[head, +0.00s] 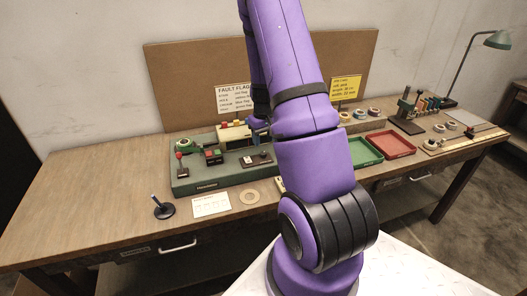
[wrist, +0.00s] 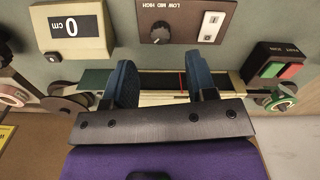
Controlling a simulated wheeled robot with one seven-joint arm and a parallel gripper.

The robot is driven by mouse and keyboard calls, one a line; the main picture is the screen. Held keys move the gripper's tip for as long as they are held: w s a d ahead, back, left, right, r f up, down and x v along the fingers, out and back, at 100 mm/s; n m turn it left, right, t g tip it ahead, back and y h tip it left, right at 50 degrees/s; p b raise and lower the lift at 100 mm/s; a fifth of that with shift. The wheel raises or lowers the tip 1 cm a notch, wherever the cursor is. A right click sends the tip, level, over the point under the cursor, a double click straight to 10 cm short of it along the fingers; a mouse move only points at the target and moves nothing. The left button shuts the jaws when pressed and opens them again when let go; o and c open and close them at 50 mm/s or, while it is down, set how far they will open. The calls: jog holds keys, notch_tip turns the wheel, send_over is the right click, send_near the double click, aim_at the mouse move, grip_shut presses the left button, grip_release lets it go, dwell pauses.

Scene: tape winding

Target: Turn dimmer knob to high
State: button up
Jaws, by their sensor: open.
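In the head view the black panel (head: 256,160) shows on the green machine base (head: 190,186), and my arm hides part of the machine.
Beside the knob is a white slide switch (wrist: 212,26). A 0 cm counter (wrist: 70,25) and a red and green button box (wrist: 275,63) flank the panel. A tape strip runs beneath the fingers. A joystick-like black stand (head: 162,207) and trays (head: 390,144) are on the table.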

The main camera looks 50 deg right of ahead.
aim_at(263, 153)
notch_tip(263, 153, down, 6)
dwell(0.4)
jog(key=c, duration=0.9)
